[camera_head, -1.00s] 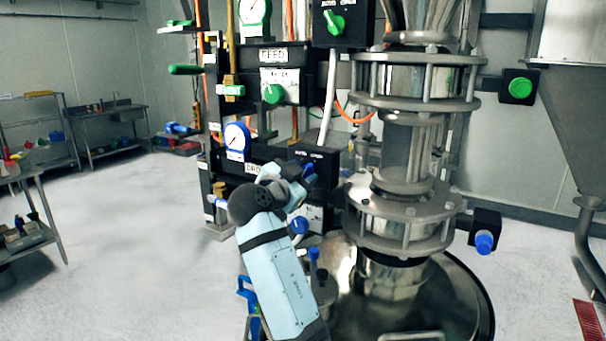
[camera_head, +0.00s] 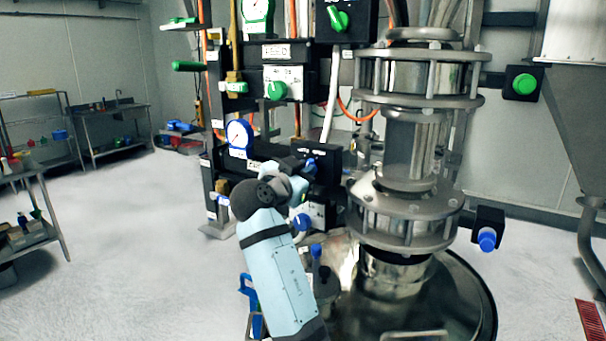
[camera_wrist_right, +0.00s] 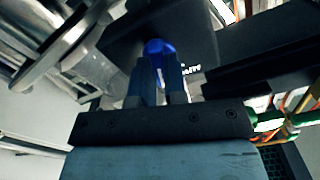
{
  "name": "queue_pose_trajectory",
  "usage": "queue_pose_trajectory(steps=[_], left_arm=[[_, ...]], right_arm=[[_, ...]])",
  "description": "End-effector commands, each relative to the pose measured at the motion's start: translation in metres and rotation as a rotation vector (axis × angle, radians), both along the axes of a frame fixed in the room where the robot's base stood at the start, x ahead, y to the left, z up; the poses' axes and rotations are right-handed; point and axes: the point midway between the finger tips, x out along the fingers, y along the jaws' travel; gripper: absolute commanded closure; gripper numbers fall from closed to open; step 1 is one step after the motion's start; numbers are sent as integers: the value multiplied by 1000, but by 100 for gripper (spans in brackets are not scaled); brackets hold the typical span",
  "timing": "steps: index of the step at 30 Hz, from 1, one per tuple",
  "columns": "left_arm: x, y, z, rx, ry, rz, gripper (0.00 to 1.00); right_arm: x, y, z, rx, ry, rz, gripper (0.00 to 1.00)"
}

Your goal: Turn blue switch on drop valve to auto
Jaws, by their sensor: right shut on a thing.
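The blue switch (camera_wrist_right: 158,47) is on the black box of the drop valve. In the right wrist view it sits between the two fingers of my right gripper (camera_wrist_right: 159,78), which is shut on it. In the head view the black switch box (camera_head: 327,152) shows beside my right gripper (camera_head: 308,174), and the fingers hide much of the blue switch. The lettering on the box is too small and partly covered to read the switch's position. My left gripper is not in view.
A blue-rimmed gauge (camera_head: 238,136) and a lower blue knob (camera_head: 302,222) are close to my right arm. The steel sifter column (camera_head: 408,150) stands just right of the switch box. Green switches (camera_head: 277,90) sit above.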

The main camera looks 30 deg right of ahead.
Motion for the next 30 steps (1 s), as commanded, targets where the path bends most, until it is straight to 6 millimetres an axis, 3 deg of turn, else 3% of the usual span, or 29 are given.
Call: queue_pose_trajectory(steps=[18,30], left_arm=[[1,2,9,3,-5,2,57],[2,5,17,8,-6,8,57]], right_arm=[[2,1,3,-288,484,-1,100],[3,1,3,-405,681,-2,100]])
